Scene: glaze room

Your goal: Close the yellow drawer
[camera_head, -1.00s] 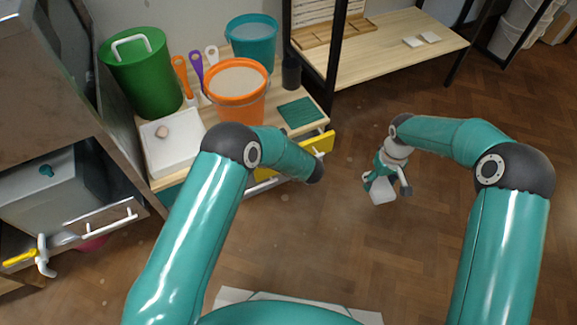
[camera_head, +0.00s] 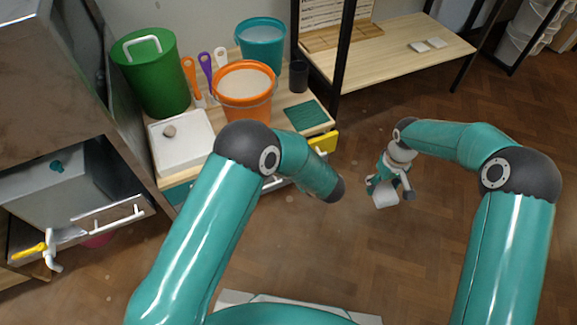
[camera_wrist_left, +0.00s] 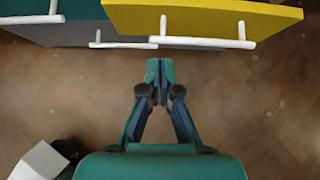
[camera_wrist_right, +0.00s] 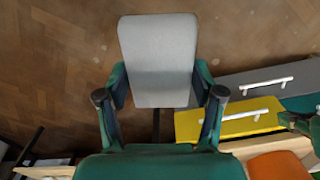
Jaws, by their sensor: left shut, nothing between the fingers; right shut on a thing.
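The yellow drawer (camera_head: 323,141) is at the right front of the wooden-topped cabinet, partly hidden by my left arm. Its yellow front and white bar handle show in the left wrist view (camera_wrist_left: 190,22), and it also shows in the right wrist view (camera_wrist_right: 235,117). I cannot tell how far out it is. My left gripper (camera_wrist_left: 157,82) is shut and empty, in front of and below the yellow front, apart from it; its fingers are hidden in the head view. My right gripper (camera_head: 387,188) is shut on a pale grey block (camera_wrist_right: 158,60), held over the floor right of the cabinet.
On the cabinet top stand an orange bucket (camera_head: 244,95), a teal bucket (camera_head: 260,47), a green bin (camera_head: 152,75), a white tray (camera_head: 190,150) and a green mat (camera_head: 306,116). The brown floor is clear.

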